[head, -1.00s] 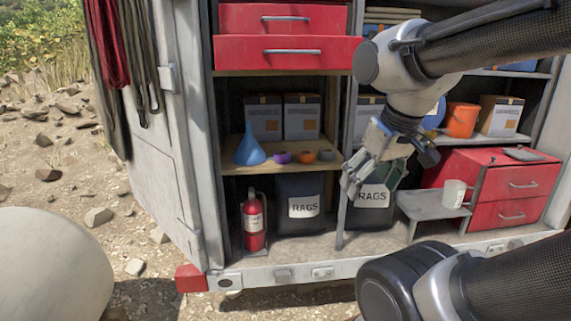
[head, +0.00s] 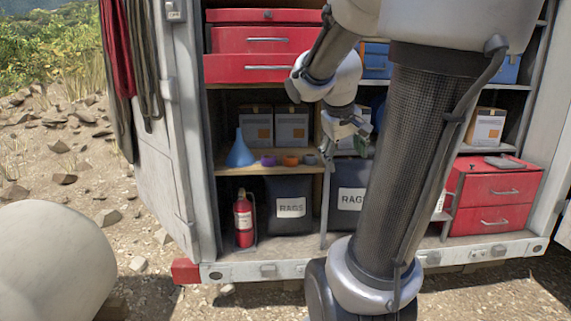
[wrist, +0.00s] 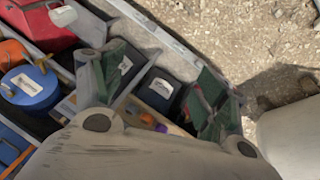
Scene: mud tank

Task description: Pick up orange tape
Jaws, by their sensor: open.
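The orange tape (head: 291,160) lies on the wooden shelf (head: 250,170), between a purple roll (head: 268,160) and a grey roll (head: 310,159). My gripper (head: 364,144) is open and empty, to the right of the rolls and apart from them. In the wrist view, my gripper (wrist: 158,82) has its green-padded fingers spread wide. A small orange patch (wrist: 148,119), likely the tape, shows low between the fingers, beside a purple spot (wrist: 161,128). My gripper's body hides part of that shelf.
A blue funnel (head: 241,150) stands left of the rolls, with boxes (head: 291,127) behind. Below are rags bags (head: 290,207) and a red extinguisher (head: 244,218). Red drawers (head: 262,68) overhang the shelf. A divider post (head: 326,200) stands right of it.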

